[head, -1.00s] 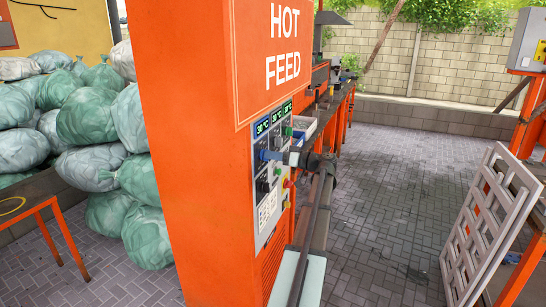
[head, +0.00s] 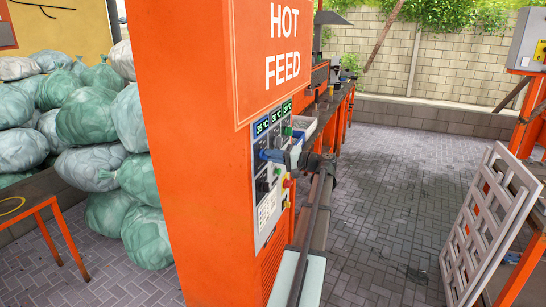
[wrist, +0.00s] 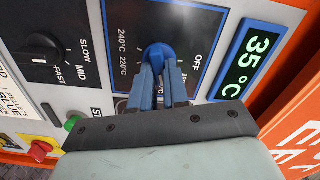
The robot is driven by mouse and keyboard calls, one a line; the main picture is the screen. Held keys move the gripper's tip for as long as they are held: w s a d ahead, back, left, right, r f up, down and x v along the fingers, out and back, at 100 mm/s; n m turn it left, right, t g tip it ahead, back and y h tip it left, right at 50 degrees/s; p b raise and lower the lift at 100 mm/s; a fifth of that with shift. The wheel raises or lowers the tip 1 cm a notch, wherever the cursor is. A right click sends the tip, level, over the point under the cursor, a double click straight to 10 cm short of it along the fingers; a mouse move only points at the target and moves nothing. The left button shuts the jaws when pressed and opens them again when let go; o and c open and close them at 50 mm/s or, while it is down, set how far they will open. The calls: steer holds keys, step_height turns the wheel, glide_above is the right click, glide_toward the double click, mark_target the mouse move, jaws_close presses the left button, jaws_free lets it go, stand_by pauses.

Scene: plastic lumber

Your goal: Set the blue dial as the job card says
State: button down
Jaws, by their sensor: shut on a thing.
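The blue dial (wrist: 158,52) sits on a dark blue-edged scale plate in the wrist view. My gripper (wrist: 156,82) is shut on the dial's grip, with a finger on each side. The marks OFF, 220°C and 240°C show; the fingers cover others, and I cannot tell which mark the dial points to. The blue-framed display (wrist: 252,60) beside it reads 35 °C. In the head view, the blue dial (head: 266,155) is at the gripper's tip (head: 277,156) on the panel. The white job card (head: 266,210) is low on this panel; its text is too small to read.
A black SLOW-MID-FAST knob (wrist: 42,55), a green button (wrist: 71,123) and a red knob (wrist: 40,150) are near the gripper. The orange HOT FEED cabinet (head: 190,150) carries the panel. A grey lattice panel (head: 480,230) leans at right; paving between is clear.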

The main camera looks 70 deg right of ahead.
steer(key=shift+m, duration=0.6)
steer(key=c, duration=1.1)
jaws_free()
steer(key=shift+s, duration=0.1)
steer(key=s, duration=1.3)
steer(key=shift+s, duration=0.3)
steer(key=shift+m, duration=0.3)
